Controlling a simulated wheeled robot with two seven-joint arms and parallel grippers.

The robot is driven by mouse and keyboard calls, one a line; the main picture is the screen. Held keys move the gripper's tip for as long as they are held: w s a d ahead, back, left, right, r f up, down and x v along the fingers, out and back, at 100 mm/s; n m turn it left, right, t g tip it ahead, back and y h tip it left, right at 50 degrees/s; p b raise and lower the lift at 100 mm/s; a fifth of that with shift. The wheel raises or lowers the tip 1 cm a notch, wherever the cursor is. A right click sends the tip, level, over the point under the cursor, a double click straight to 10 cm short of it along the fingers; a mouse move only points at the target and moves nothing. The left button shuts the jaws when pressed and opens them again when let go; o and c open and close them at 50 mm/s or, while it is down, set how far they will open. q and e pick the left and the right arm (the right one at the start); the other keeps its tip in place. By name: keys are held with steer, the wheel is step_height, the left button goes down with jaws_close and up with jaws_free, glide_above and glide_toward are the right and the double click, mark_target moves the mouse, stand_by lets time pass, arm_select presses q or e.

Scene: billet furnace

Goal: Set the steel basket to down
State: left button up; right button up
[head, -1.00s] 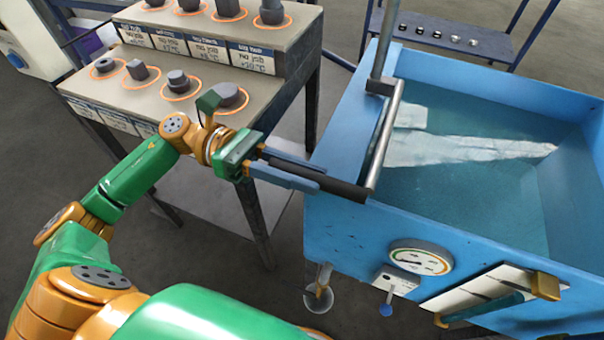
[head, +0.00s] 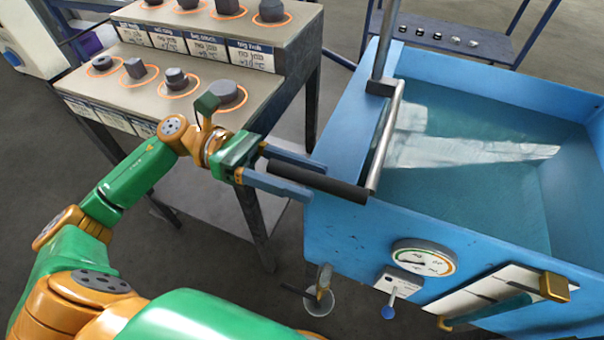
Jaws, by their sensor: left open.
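A steel lever (head: 386,135) with a dark grip (head: 345,188) stands at the left side of the blue tank (head: 345,235). Its bar runs along the tank's left rim, and an upright steel post (head: 385,45) rises from its far end. My left gripper (head: 315,180) is open at the dark grip, with one finger on either side of it. I cannot tell whether the fingers touch it. I cannot make out the steel basket itself in the blue-green water. My right gripper is not in view.
A stepped grey bench (head: 195,52) with several dark metal pieces in orange rings stands left of the tank. A gauge (head: 424,259) and a blue-knobbed switch (head: 389,311) are on the tank's front. A shelf (head: 455,42) stands behind.

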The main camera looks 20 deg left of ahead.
mark_target(264, 166)
arm_select(q)
steer(key=a+b, duration=0.2)
steer(key=a, duration=0.4)
steer(key=shift+w+a, duration=0.1)
steer(key=shift+a, duration=0.3)
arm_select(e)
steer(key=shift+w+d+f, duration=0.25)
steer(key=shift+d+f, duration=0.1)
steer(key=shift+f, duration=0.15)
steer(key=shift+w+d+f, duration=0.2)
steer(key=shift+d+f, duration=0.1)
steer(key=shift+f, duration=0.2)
